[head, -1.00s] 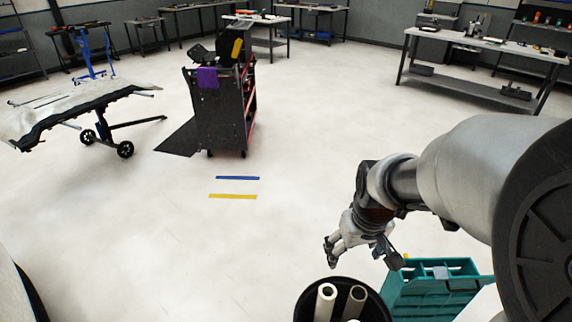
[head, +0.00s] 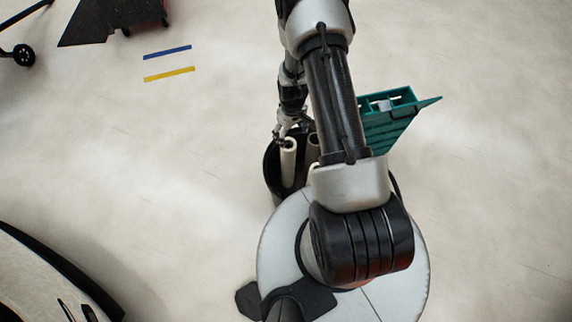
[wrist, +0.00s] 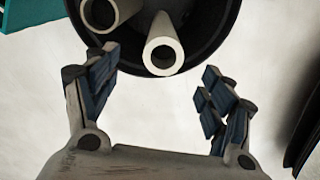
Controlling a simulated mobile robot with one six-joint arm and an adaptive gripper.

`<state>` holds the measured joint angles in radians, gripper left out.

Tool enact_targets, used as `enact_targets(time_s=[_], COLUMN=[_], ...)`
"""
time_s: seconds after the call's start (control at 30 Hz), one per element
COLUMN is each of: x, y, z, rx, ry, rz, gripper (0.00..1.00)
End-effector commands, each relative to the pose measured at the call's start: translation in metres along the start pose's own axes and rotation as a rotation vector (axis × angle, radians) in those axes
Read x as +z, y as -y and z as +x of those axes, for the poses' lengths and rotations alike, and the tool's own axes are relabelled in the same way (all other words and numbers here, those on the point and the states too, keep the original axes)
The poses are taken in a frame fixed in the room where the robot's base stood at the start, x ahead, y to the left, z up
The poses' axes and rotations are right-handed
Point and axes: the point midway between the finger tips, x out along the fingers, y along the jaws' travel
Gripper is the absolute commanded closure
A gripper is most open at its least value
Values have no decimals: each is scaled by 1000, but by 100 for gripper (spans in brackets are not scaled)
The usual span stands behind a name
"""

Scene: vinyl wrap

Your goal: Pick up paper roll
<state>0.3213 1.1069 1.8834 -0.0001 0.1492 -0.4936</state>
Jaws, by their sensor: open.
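Two pale, hollow paper rolls stand in a round black bin (head: 269,172). One roll (head: 288,163) is nearer the bin's left side, and the other (head: 313,146) is partly hidden by my arm. In the wrist view, one roll (wrist: 164,52) lies ahead between the lines of my fingers, and the other (wrist: 112,12) is at upper left, inside the bin rim (wrist: 222,42). My gripper (wrist: 160,80) is open and empty, its blue-padded fingers spread on either side of the nearer roll's end. In the head view my gripper (head: 291,129) is at the top of the bin; contact cannot be told.
A teal crate (head: 388,125) stands right of the bin, and its corner shows in the wrist view (wrist: 22,14). Blue tape (head: 167,52) and yellow tape (head: 169,74) mark the floor at upper left. The pale floor left of the bin is clear.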

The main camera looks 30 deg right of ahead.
Motion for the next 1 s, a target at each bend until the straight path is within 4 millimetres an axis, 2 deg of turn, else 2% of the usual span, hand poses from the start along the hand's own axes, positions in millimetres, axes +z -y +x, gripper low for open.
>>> enact_targets(time_s=[0.03,0.1,0.4,0.73,1.0], x=[2,1,1,-1,-5], y=[1,1,2,3,7], z=[15,31,91,111,151], rx=[-2,-2,-2,-1,-1], ry=[4,4,3,2,3], rz=[0,0,0,-1,0], gripper=[25,25,25,25,25])
